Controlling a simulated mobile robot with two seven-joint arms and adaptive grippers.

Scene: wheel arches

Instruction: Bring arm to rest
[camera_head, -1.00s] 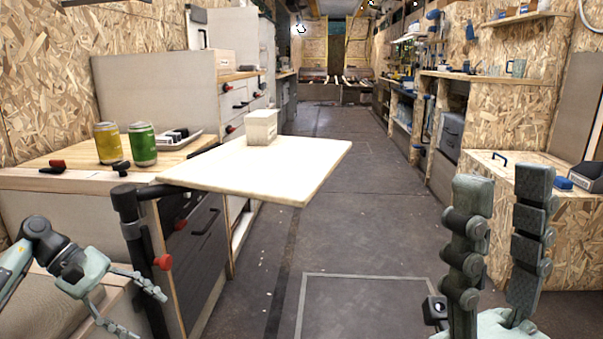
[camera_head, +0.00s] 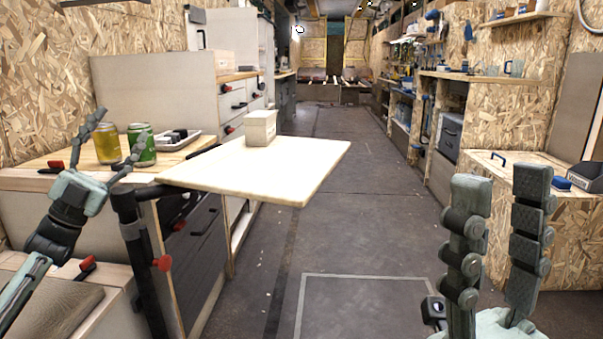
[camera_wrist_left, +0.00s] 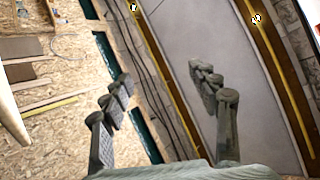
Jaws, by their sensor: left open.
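My left gripper (camera_head: 118,142) is at the left of the head view, pointing up with its fingers spread and nothing between them. It stands in front of the yellow can (camera_head: 107,146) and the green can (camera_head: 143,155) in that view. In the left wrist view, my left gripper (camera_wrist_left: 165,95) is open and empty, with the ceiling and upper wall behind it. My right gripper (camera_head: 503,190) is at the lower right of the head view. Its two fingers point up, apart, with nothing between them.
A pale table board (camera_head: 290,170) on a black post (camera_head: 138,245) juts out beside my left gripper and carries a white box (camera_head: 260,127). A tray (camera_head: 180,140) lies behind the cans. The aisle floor (camera_head: 360,235) between the arms is clear.

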